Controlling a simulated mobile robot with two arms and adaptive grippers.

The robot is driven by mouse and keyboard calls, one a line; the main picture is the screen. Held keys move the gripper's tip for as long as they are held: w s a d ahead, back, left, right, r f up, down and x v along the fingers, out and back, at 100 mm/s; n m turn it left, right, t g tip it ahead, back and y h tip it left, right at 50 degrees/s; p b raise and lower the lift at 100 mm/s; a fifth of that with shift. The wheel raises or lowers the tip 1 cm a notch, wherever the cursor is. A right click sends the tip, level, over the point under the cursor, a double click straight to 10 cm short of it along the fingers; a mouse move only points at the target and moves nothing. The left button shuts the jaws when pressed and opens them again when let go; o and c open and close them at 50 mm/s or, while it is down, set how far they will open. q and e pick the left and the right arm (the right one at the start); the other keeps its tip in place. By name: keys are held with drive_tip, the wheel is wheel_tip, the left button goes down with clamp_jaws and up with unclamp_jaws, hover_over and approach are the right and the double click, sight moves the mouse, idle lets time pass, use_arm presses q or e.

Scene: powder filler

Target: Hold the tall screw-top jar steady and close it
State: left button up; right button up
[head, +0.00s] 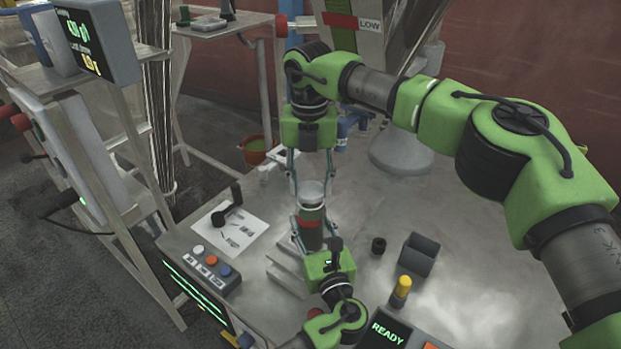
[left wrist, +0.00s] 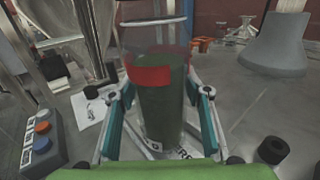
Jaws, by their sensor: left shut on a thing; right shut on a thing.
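In the left wrist view the jar (left wrist: 162,112) stands between the teal-and-grey fingers. My right gripper (head: 312,184) points down from above, its fingers shut on the pale round lid (head: 313,188) at the jar's top. A thin pale edge shows above the clear part in the left wrist view. I cannot tell whether the lid is seated or threaded.
A button box (head: 212,270) and a printed sheet (head: 232,234) lie left of the jar. A dark open bin (head: 418,256), a small black cap (head: 378,245) and a yellow-topped piece (head: 402,287) stand to the right. A grey cone (head: 401,150) is behind.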

drive_tip(key=shift+f, duration=0.5)
idle(0.5)
drive_tip(key=m, duration=1.1)
drive_tip(key=shift+m, duration=0.4)
drive_tip(key=m, duration=0.5)
drive_tip(key=shift+m, duration=0.3)
drive_tip(key=m, duration=0.6)
drive_tip(key=shift+w, duration=0.1)
drive_tip(key=o, duration=0.8)
